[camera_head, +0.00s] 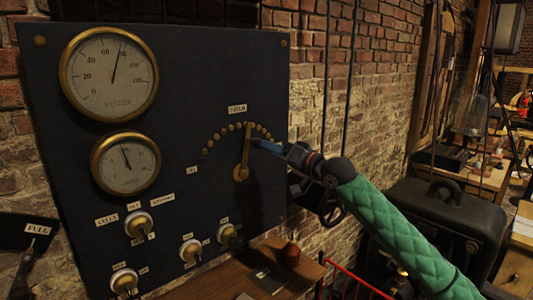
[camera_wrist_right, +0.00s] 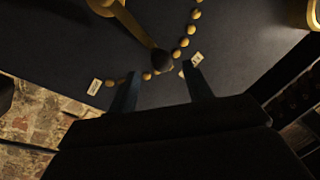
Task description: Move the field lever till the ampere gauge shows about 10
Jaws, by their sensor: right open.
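The field lever (camera_head: 245,152) is a brass arm on a round pivot on the dark panel. It points almost straight up, leaning slightly right, toward an arc of brass studs. The lower round gauge (camera_head: 125,163), likely the ampere gauge, has its needle just left of upright; its numbers are too small to read. My right gripper (camera_head: 256,144) is at the lever's right side in the head view. In the right wrist view it is open (camera_wrist_right: 161,90), with the lever's dark knob (camera_wrist_right: 162,60) between and just beyond the fingertips; contact cannot be told. My left gripper is out of view.
A larger gauge (camera_head: 109,74) sits at the panel's upper left. Several knob switches (camera_head: 138,225) line the lower panel. A wooden shelf (camera_head: 225,278) juts out below. A dark machine (camera_head: 445,215) stands at the right, and a brick wall (camera_head: 375,75) lies behind.

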